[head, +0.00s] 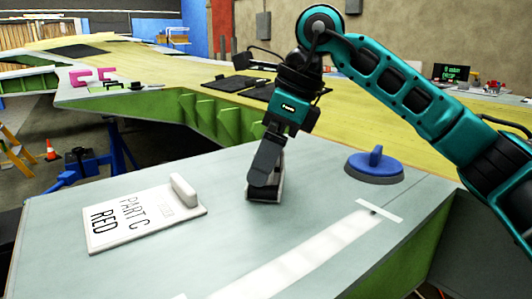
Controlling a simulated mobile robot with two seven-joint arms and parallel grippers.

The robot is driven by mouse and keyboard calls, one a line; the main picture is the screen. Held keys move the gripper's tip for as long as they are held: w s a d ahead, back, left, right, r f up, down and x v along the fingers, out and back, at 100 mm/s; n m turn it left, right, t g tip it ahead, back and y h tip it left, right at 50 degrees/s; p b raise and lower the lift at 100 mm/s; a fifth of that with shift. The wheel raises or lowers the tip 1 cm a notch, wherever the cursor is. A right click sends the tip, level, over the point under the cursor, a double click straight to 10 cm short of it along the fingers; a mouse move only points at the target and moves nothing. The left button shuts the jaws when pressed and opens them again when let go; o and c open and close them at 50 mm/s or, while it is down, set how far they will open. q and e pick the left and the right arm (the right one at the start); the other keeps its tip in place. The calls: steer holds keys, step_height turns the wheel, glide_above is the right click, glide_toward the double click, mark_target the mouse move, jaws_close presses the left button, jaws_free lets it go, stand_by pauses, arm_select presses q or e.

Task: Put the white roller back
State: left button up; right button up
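My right gripper (263,187) reaches down from the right arm to the grey-blue panel (225,250). Its dark fingers are at a small dark and pale piece (280,180) on the panel. The fingers cover most of that piece, so I cannot tell whether it is the white roller or whether they grip it. A white, rounded, bar-like piece (183,190) stands on the right end of a white board (145,228) marked "PART C RED". I cannot tell if this bar is a roller or the board's handle. My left gripper is not in view.
A blue round pad with an upright grip (374,167) sits right of the gripper. A white strip (300,258) runs across the panel's front. Dark flat pieces (240,84) and pink brackets (80,76) lie farther back. The panel between board and gripper is clear.

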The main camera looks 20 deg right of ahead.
steer(key=o, duration=0.5)
steer(key=shift+f, duration=0.1)
steer(key=shift+o, duration=0.2)
steer(key=p+v, duration=0.2)
steer(key=v, duration=1)
steer(key=shift+s, duration=0.15)
